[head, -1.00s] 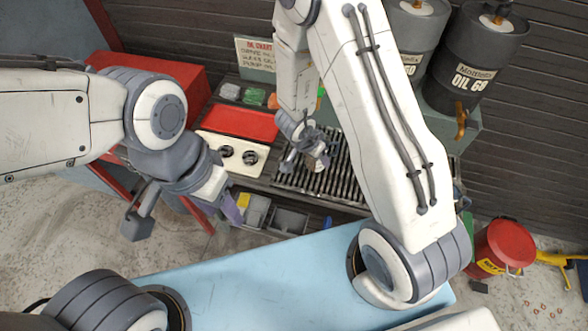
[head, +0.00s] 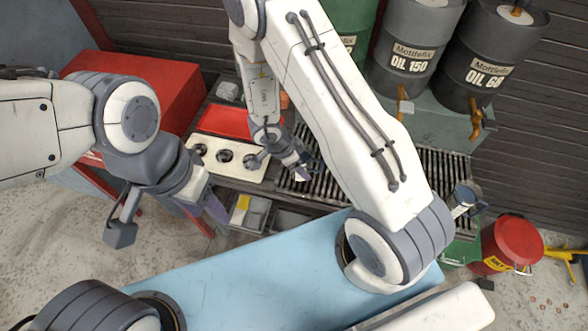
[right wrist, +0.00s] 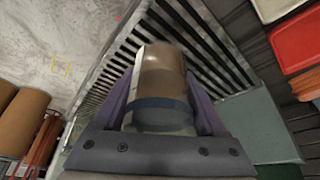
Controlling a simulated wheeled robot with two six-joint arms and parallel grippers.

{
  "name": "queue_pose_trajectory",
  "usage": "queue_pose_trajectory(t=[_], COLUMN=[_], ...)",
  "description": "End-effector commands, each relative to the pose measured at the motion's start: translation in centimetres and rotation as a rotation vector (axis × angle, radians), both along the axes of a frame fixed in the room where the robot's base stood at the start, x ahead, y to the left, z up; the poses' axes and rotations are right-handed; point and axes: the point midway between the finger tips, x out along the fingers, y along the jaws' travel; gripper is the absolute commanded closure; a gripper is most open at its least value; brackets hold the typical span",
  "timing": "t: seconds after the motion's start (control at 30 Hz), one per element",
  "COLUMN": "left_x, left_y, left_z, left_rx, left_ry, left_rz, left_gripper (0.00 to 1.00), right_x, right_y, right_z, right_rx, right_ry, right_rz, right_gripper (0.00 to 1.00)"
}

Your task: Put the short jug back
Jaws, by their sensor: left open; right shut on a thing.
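My right gripper (right wrist: 160,118) is shut on a jug (right wrist: 162,85), a brownish-grey cylinder with a dark blue band between purple fingers. In the head view this gripper (head: 302,166) is above the left part of the slatted grate, right of a cream board (head: 212,167) with three dark round holes. The held jug is mostly hidden there. Another jug, pale with a dark handle (head: 463,201), stands at the grate's right end. I cannot tell their heights apart. My left gripper (head: 168,218) is open and empty, left of the bench.
The slatted grate (head: 432,172) lies along the bench beside a red tray (head: 226,121). Oil drums (head: 405,50) with taps stand behind it. A red bucket (head: 511,243) is on the floor at right. My pale blue top (head: 250,285) is in front.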

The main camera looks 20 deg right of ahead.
Motion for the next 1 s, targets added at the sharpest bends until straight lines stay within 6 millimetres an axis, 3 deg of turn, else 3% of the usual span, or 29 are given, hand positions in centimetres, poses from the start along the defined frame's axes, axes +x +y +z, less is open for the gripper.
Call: queue_pose_trajectory(t=[0.4,0.83,0.87,0.9,1.0], left_x=[0.0,0.0,0.0,0.0,0.0], left_y=[0.0,0.0,0.0,0.0,0.0], left_z=[-4.7,-4.7,-4.7,-4.6,-4.6], left_rx=[0.0,0.0,0.0,0.0,0.0], left_ry=[0.0,0.0,0.0,0.0,0.0], left_rz=[-0.003,-0.003,-0.003,-0.003,-0.003], left_gripper=[0.5,0.5,0.5,0.5,0.5], right_x=[0.2,0.3,0.3,0.3,0.3], right_y=[0.8,1.0,1.0,1.0,1.0], right_z=[-4.2,-4.3,-4.3,-4.2,-4.3], right_rx=[0.0,0.0,0.0,0.0,0.0], right_ry=[0.0,0.0,0.0,0.0,0.0], right_rz=[0.012,0.016,0.016,0.016,0.016], right_gripper=[1.0,1.0,0.19,0.04,0.0])
